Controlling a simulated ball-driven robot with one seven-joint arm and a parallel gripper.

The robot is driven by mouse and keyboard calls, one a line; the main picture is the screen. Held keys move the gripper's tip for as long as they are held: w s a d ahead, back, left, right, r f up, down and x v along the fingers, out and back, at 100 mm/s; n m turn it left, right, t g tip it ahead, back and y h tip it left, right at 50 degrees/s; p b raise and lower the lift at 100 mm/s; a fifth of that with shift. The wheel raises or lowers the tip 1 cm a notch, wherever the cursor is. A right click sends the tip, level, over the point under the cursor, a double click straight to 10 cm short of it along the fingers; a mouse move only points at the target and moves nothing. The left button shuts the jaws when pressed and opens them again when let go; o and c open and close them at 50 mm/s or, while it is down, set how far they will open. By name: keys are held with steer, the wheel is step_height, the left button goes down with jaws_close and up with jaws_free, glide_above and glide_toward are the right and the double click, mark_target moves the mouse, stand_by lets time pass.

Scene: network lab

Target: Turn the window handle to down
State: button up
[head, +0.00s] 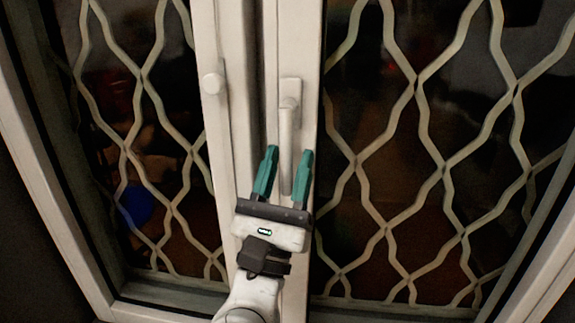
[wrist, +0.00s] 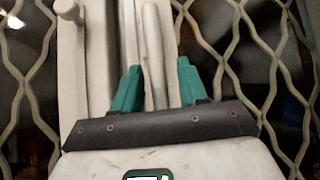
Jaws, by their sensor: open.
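The white window handle (head: 286,150) is on the white middle frame in the head view. Its lever points down from a rectangular base plate near the top. In the wrist view the handle lever (wrist: 154,55) runs down between the fingers. My gripper (head: 287,160) is open, with its two teal fingers on either side of the lever's lower part. In the wrist view the gripper (wrist: 160,85) shows a gap between each finger and the lever. I cannot tell how far in depth the fingers reach past the lever.
A white round knob (head: 212,83) sits on the frame left of the handle. Wavy metal grilles cover the dark glass of the left pane (head: 140,130) and the right pane (head: 420,150). A white outer frame (head: 50,190) borders the window on the left.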

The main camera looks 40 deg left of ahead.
steer(key=b+v, duration=0.3)
steer(key=v, duration=0.7)
steer(key=shift+f, duration=0.15)
steer(key=shift+s, duration=0.1)
